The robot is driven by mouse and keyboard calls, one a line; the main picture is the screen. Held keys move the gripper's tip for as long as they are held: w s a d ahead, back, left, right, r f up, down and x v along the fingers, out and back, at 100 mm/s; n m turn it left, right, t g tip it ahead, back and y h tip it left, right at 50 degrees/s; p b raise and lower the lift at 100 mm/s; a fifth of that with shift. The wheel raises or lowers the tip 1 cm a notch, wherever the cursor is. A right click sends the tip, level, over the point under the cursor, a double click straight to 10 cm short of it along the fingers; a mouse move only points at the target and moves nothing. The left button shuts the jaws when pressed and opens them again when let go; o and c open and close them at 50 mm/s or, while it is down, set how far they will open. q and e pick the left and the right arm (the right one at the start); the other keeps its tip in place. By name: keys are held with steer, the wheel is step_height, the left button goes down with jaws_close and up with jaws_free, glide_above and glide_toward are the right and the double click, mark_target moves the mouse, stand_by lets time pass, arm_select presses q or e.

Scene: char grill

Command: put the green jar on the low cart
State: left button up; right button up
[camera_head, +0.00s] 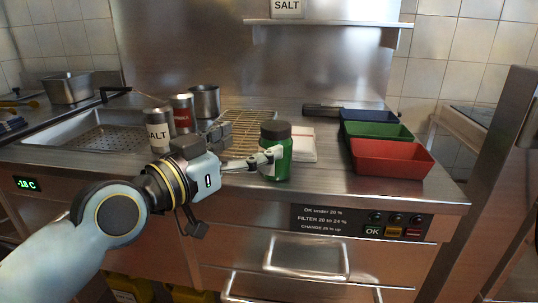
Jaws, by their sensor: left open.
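The green jar (280,164) with a dark lid stands upright on the steel counter (330,189), right of centre. My left gripper (262,157) reaches in from the left with its jaws open. One light finger overlaps the jar's left front side; I cannot tell whether it touches. The far finger is partly hidden. My right gripper is out of view. I cannot make out a low cart with certainty.
Blue, green and red trays (392,169) stand right of the jar. A white folded cloth (303,144) and a wire rack (250,120) lie close behind it. A salt can (157,136), a red-labelled can (184,113) and a steel cup (206,101) stand left.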

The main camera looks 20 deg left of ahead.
mark_target(266, 134)
arm_select(q)
steer(key=shift+x, duration=1.15)
steer(key=x, duration=0.4)
steer(key=shift+w+d+r, duration=0.15)
steer(key=shift+d, duration=0.15)
steer(key=shift+w+d, duration=0.1)
steer(key=shift+w, duration=0.35)
jaws_close()
